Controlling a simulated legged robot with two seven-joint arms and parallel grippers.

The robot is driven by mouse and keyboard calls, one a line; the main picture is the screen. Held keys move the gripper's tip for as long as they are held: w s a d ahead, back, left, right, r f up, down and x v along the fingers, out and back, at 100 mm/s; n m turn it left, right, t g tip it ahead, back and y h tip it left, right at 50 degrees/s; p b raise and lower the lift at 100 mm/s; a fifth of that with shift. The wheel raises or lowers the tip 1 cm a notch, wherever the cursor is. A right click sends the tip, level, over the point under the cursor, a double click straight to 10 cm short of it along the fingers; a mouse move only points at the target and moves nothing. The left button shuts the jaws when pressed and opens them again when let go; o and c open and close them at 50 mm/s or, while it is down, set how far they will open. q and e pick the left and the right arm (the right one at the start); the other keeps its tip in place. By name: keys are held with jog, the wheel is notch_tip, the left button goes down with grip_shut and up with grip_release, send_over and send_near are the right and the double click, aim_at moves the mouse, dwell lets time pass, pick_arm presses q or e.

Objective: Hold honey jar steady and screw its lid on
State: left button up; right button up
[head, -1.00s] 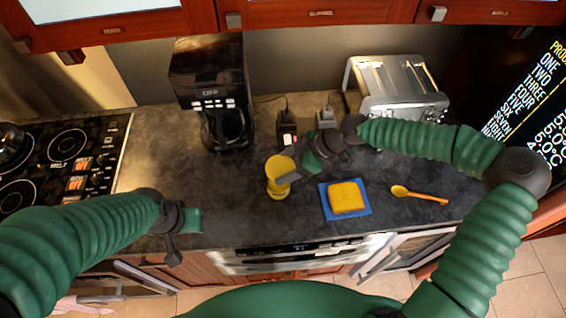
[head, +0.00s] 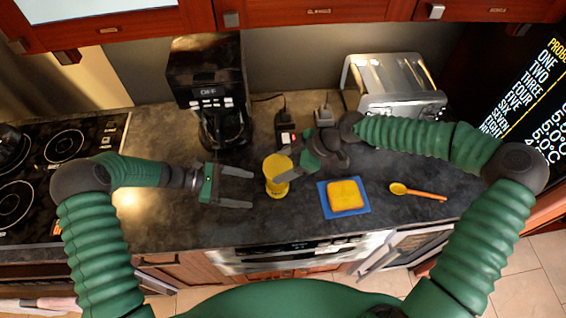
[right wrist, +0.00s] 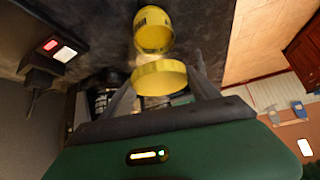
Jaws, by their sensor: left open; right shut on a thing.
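The honey jar (head: 277,190) is yellow and stands upright on the dark counter. In the right wrist view the jar (right wrist: 153,30) is beyond the lid. The round yellow lid (right wrist: 160,77) is held between the fingers of my right gripper (head: 283,168), with a gap between it and the jar in that view. In the head view the lid (head: 277,162) overlaps the jar's top, so its height is hard to tell. My left gripper (head: 251,188) is open and empty just left of the jar, its fingers pointing at it.
A blue board (head: 326,206) with a slice of toast (head: 345,195) lies right of the jar. An orange spoon (head: 420,194) lies farther right. A coffee maker (head: 209,80) and a toaster (head: 392,84) stand behind. The counter in front of the jar is clear.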

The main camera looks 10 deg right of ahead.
aim_at(273, 186)
pick_arm(q)
jog(key=shift+w+a+f+n+t+h, duration=0.15)
jog(key=shift+w+n+t+h, duration=0.35)
jog(key=shift+w+n+h, duration=0.35)
jog(key=shift+w, duration=0.15)
jog(key=x, duration=1)
jog(key=shift+a, duration=0.1)
jog(key=c, duration=0.8)
jog(key=shift+c, duration=0.2)
